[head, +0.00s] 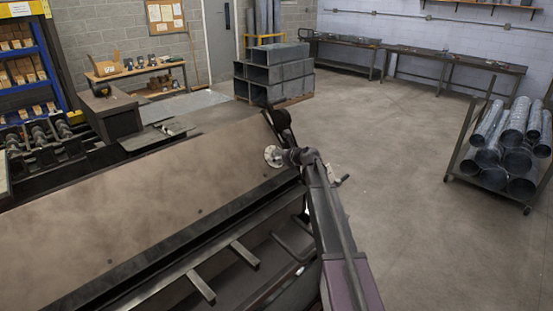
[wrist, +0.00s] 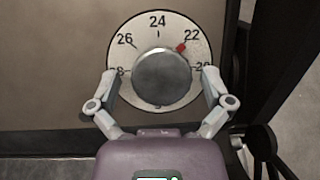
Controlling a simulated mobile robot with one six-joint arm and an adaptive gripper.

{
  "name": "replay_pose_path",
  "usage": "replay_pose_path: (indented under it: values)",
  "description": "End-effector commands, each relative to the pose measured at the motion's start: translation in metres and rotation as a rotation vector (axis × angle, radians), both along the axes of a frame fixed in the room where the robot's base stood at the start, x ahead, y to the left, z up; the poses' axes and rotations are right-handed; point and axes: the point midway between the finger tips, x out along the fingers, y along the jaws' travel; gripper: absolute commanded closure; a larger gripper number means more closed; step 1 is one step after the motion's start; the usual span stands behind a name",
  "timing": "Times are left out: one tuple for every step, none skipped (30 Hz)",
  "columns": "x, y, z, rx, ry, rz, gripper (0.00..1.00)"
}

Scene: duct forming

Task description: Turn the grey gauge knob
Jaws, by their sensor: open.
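The grey gauge knob (wrist: 161,72) is a round metal knob at the middle of a white dial (wrist: 132,44) in the wrist view. The dial shows the numbers 26, 24 and 22, with others partly hidden by my fingers. A red mark (wrist: 181,48) sits beside 22, up and right of the knob. My gripper (wrist: 160,84) is open, with one finger on each side of the knob and gaps between. In the head view the dial (head: 271,156) is a small pale disc at the machine's right end, with my gripper (head: 286,156) just right of it.
The dial is on a large brown-topped machine (head: 150,190) with a dark front edge. A cart of round ducts (head: 510,150) stands at the right. Stacked square ducts (head: 275,70) stand behind. The floor between is clear.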

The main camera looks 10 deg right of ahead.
Motion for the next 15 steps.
replay_pose_path:
  values:
    - [0.0012,0.0006,-0.0007,0.000,0.000,0.000,0.00]
    - [0.0014,0.0008,-0.0006,0.000,0.000,0.000,0.00]
    - [0.0014,0.0009,-0.0007,0.000,0.000,0.000,0.00]
    - [0.0014,0.0009,-0.0006,0.000,0.000,0.000,0.00]
    - [0.0013,0.0009,-0.0006,0.000,0.000,0.000,0.00]
    - [0.0013,0.0008,-0.0005,0.000,0.000,0.000,0.00]
    - [0.0012,0.0008,-0.0005,0.000,0.000,0.000,0.00]
    - [0.0012,0.0008,-0.0005,0.000,0.000,0.000,0.00]
    - [0.0011,0.0007,-0.0004,0.000,0.000,0.000,0.00]
    - [0.0011,0.0007,-0.0004,0.000,0.000,0.000,0.03]
    - [0.0011,0.0007,-0.0004,0.000,0.000,0.000,0.12]
    - [0.0011,0.0006,-0.0005,0.000,0.000,0.000,0.24]
    - [0.0011,0.0006,-0.0005,0.000,0.000,0.000,0.33]
    - [0.0011,0.0006,-0.0005,0.000,0.000,0.000,0.42]
    - [0.0011,0.0006,-0.0005,0.000,0.000,0.000,0.53]
